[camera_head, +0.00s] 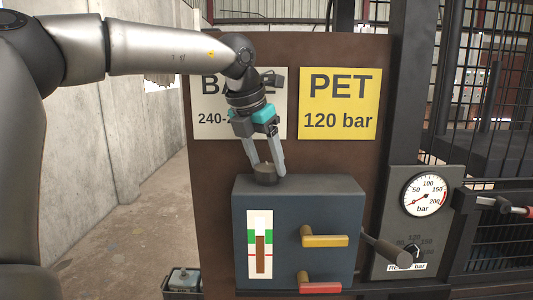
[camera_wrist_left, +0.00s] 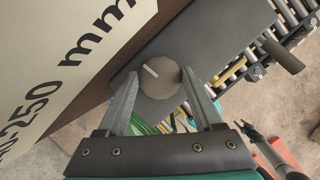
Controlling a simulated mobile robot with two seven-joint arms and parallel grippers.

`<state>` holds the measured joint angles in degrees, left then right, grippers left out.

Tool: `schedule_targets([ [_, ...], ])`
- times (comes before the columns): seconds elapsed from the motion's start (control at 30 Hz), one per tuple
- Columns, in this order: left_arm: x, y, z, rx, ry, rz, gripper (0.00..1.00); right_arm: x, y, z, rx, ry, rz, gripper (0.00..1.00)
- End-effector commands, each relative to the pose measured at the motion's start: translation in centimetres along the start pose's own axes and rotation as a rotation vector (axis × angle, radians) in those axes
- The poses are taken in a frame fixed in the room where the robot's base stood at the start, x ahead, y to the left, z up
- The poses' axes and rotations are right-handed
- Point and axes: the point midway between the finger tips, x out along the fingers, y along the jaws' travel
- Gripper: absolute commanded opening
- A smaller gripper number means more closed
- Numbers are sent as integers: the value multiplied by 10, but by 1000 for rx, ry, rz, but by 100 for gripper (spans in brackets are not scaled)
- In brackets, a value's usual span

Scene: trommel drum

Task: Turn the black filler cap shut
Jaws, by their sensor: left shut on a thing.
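The black filler cap (camera_head: 265,174) is a short round knob on top of the dark blue-grey tank (camera_head: 346,188). In the left wrist view the cap (camera_wrist_left: 160,77) is round with a pale mark line on its face, pointing to the upper left. My left gripper (camera_head: 268,170) reaches down from above, its fingers on either side of the cap and shut on it. In the left wrist view my left gripper (camera_wrist_left: 160,84) has a finger at each side of the cap. My right gripper is not in view.
A yellow lever (camera_head: 325,240) and a red lever (camera_head: 320,288) stick out of the tank's front, beside a level gauge (camera_head: 260,245). A pressure gauge panel (camera_head: 427,195) and a dark handle (camera_head: 386,247) stand to the right. A brown board with signs (camera_head: 340,104) rises behind.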

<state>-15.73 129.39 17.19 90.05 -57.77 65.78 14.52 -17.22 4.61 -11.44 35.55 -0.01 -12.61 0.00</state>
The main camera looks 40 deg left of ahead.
Motion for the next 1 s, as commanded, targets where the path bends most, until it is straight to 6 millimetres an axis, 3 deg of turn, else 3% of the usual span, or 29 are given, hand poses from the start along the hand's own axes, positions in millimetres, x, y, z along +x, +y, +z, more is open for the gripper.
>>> schedule_targets([
  [0.3, 0, 1, 0, 111, 4, -46, 12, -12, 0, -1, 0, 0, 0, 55],
  [0.83, 1, 1, -1, 135, 4, -54, 12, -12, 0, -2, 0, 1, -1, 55],
  [0.87, 1, 1, -1, 135, 4, -54, 69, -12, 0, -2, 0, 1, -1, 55],
  [1.0, 1, 1, -1, 134, 3, -54, 84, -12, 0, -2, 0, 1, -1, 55],
])
